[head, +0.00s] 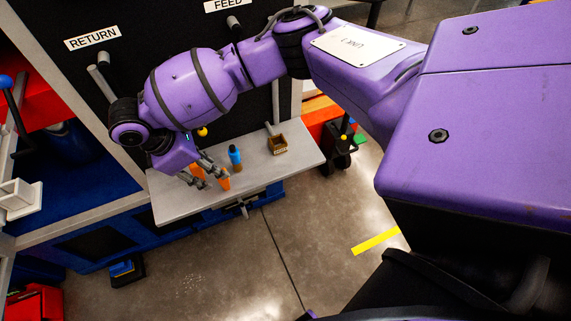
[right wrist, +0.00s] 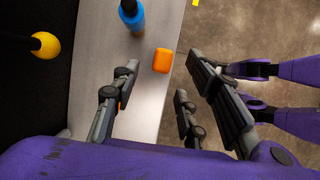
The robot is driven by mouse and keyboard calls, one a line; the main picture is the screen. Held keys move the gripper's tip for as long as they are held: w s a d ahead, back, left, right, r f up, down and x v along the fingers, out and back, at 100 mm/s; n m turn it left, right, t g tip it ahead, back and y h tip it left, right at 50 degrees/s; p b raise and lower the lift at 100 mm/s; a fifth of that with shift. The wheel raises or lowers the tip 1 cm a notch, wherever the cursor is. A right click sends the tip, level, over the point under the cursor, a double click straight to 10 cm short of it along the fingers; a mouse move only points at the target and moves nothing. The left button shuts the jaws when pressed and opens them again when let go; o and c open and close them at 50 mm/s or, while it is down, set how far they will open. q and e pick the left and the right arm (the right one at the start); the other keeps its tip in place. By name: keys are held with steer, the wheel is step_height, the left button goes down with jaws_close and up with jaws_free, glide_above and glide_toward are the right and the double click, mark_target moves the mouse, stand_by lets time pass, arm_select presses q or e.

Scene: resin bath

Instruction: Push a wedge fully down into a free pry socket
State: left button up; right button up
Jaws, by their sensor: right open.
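An orange wedge-like piece (head: 224,183) stands on the grey shelf (head: 170,205) near its front edge. Its orange top (right wrist: 161,60) shows beyond the finger gap in the right wrist view. A second orange piece (head: 197,172) shows beside the fingers, partly hidden; only an orange sliver shows behind a finger in the wrist view. My right gripper (head: 208,177) is open over the shelf, with its grey fingers spread (right wrist: 160,82) and nothing clearly between them. I cannot make out a pry socket or whether either piece sits in one. My left gripper is not in view.
A blue bottle-like item (head: 234,156) stands close beyond the orange piece. A small wooden box (head: 277,145) sits farther right on the shelf. A yellow ball (right wrist: 45,45) is on the dark panel side. Open floor (head: 310,215) lies beyond the shelf's front edge.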

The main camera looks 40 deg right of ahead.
steer(key=x, duration=0.5)
steer(key=shift+s+d+f, duration=0.2)
steer(key=shift+r, duration=0.1)
jaws_close()
